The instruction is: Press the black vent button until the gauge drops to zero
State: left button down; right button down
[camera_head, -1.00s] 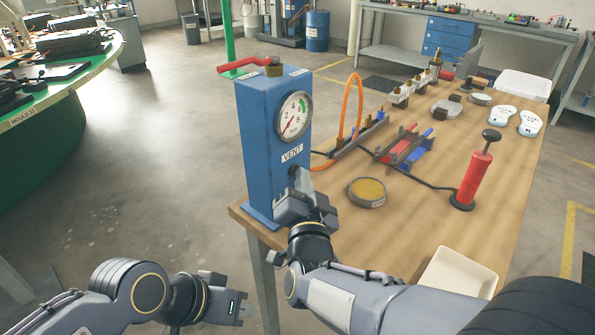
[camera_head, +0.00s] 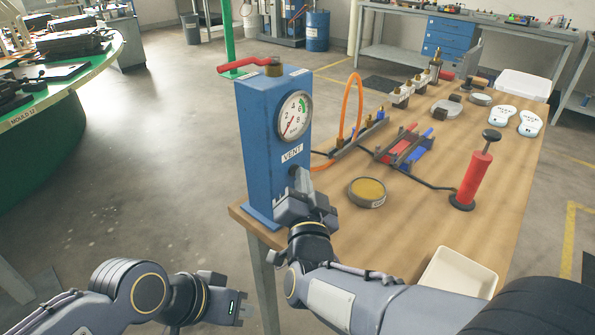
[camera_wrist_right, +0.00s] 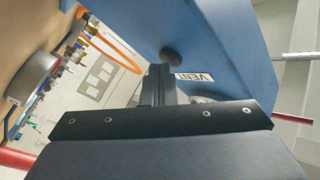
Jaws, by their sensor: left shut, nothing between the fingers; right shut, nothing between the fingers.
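A blue vent box (camera_head: 262,140) stands at the table's near left corner, with a round white gauge (camera_head: 295,116) above a VENT label (camera_head: 291,154). The gauge's red needle points to the lower left; its exact reading is too small to tell. My right gripper (camera_head: 297,178) is shut and empty, its fingertips at the box face below the label. In the right wrist view the black vent button (camera_wrist_right: 170,54) shows just beyond the fingertips (camera_wrist_right: 159,72); whether they touch is unclear. The gripper hides the button in the head view. My left gripper (camera_head: 243,309) is shut and empty, low beside the table.
A round tin (camera_head: 367,193), a red hand pump (camera_head: 472,178) and a white tray (camera_head: 458,277) stand on the wooden table. An orange hose (camera_head: 359,100) loops beside the box. A red lever (camera_head: 243,66) sits on top. Open floor lies left of the table.

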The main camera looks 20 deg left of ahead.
jog(key=shift+d, duration=0.1)
jog(key=shift+s+d+b, duration=0.3)
jog(key=shift+d+b, duration=0.2)
jog(key=shift+d, duration=0.25)
jog(key=shift+d, duration=0.1)
jog(key=d, duration=0.1)
jog(key=s+d+b, duration=0.1)
jog(key=d, duration=0.2)
jog(key=shift+s+d+b, duration=0.25)
jog(key=shift+s+b, duration=0.1)
